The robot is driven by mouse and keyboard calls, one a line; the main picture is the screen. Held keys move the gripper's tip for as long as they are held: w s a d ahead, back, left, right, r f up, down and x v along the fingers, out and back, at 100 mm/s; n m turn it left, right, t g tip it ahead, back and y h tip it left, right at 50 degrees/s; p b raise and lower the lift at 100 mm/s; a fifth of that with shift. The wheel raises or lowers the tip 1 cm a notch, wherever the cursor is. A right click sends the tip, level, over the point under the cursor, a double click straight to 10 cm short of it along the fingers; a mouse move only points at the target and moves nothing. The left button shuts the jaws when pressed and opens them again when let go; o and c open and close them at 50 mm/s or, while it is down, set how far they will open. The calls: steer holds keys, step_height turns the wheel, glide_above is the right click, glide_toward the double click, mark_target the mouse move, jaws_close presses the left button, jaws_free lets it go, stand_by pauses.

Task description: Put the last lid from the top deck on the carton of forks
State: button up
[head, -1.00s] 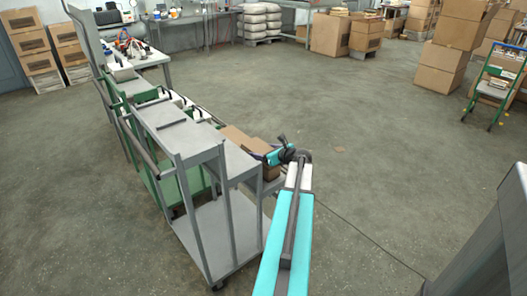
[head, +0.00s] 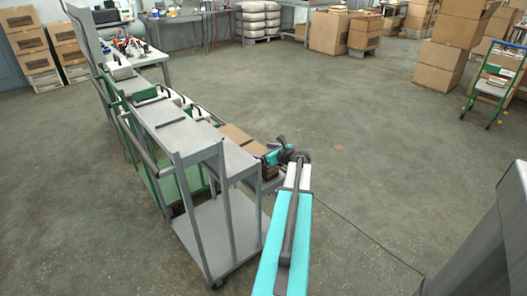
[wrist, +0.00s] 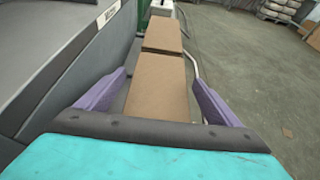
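Two cartons with flat brown tops stand in line on a lower shelf at the near end of the cart. The near carton (wrist: 160,95) and the farther carton (wrist: 162,34) fill the middle of the wrist view. In the head view the farther one (head: 236,134) shows clearly; the near one is partly behind my gripper (head: 263,158). Its purple fingers (wrist: 158,82) are spread on both sides of the near carton's top, with small gaps visible. I cannot tell a separate lid from the carton top, nor see the contents. No brown lid shows on the grey top deck (head: 160,117).
The grey cart's upright panel and a white label (wrist: 108,14) stand close on the left in the wrist view. A metal rail (wrist: 194,52) runs along the cartons' right. Open floor (head: 390,170) lies to the right.

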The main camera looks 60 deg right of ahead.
steer(key=shift+r, duration=0.15)
steer(key=shift+r, duration=0.6)
steer(key=v, duration=1.1)
steer(key=shift+s+p, duration=0.4)
steer(key=shift+s, duration=0.05)
steer(key=shift+a, duration=0.1)
